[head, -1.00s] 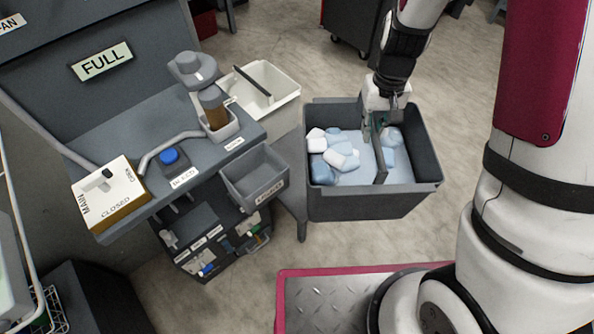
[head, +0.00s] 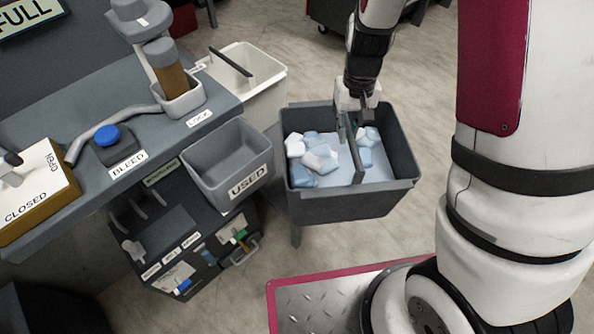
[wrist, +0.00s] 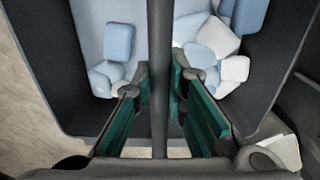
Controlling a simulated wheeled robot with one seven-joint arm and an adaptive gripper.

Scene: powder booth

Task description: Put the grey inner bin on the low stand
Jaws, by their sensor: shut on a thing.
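The grey bin (head: 345,208) is a dark, open-topped box with a bar handle (head: 357,160) across it. White and pale-blue pouches (head: 312,158) lie inside. My gripper (head: 347,126) reaches down into the bin from above and is shut on the bar handle. In the wrist view, the bar (wrist: 160,60) runs between my green-padded fingers (wrist: 160,88). The bin looks level. A thin grey leg (head: 296,236) shows below its left side, perhaps part of the low stand. The bin hides most of what is under it, so I cannot tell whether it rests or hangs.
A cream bin (head: 262,88) with a dark bar stands behind left. A grey bench with a blue button (head: 107,135), a tray labelled USED (head: 228,165) and a black case (head: 185,245) are at left. Open floor (head: 445,75) lies behind the grey bin.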

